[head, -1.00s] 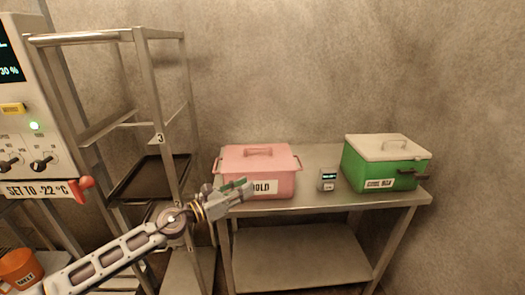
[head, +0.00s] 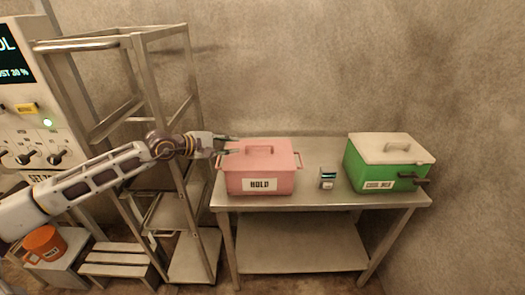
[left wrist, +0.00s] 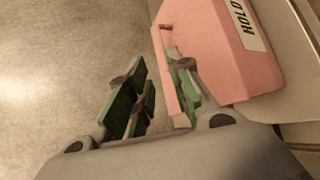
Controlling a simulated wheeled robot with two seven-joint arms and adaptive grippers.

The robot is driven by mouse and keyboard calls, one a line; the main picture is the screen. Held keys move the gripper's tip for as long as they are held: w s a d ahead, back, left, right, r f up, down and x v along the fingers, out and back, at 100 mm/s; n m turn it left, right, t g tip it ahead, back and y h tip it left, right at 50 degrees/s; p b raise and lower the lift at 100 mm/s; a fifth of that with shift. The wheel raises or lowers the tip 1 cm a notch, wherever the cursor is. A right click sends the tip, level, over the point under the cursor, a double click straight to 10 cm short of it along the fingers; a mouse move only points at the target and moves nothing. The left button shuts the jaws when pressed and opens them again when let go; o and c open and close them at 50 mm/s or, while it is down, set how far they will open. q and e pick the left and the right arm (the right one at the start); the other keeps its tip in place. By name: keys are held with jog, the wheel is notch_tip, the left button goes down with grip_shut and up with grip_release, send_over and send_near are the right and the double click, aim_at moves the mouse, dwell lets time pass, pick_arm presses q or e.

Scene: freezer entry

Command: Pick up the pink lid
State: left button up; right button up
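The pink lid (head: 262,151), with a raised handle on top, sits on the pink box labelled HOLD (head: 287,182) at the left end of the metal table. My left gripper (head: 230,145) is at the upper left edge of the lid, its fingers apart. In the left wrist view, the gripper (left wrist: 157,95) is open with nothing between its green-padded fingers. The right finger overlaps the edge of the pink box (left wrist: 225,60); I cannot tell whether it touches. My right gripper is not in view.
A green box (head: 378,178) with a cream lid (head: 390,150) stands at the table's right end. A small grey device (head: 328,178) stands between the boxes. A metal rack (head: 188,100) rises left of the table, behind my arm.

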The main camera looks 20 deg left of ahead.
aim_at(248, 158)
pick_arm(q)
jog(key=shift+a, duration=0.15)
jog(key=shift+w+f, duration=0.1)
jog(key=shift+w, duration=0.1)
jog(key=shift+p+x, duration=0.35)
jog(key=shift+x, duration=1.05)
jog(key=shift+p+x, duration=0.45)
jog(key=shift+x, duration=1.75)
jog(key=shift+w+d+f, duration=0.15)
jog(key=shift+w+d, duration=0.15)
jog(key=shift+d, duration=0.05)
pick_arm(e)
jog(key=shift+s+a+r, duration=0.2)
jog(key=shift+a+r, duration=0.25)
jog(key=shift+a, duration=0.1)
jog(key=shift+s+a+r, duration=0.2)
jog(key=shift+a+r, duration=0.2)
jog(key=shift+a, duration=0.1)
jog(key=shift+a, duration=0.1)
pick_arm(q)
jog(key=shift+w, duration=0.1)
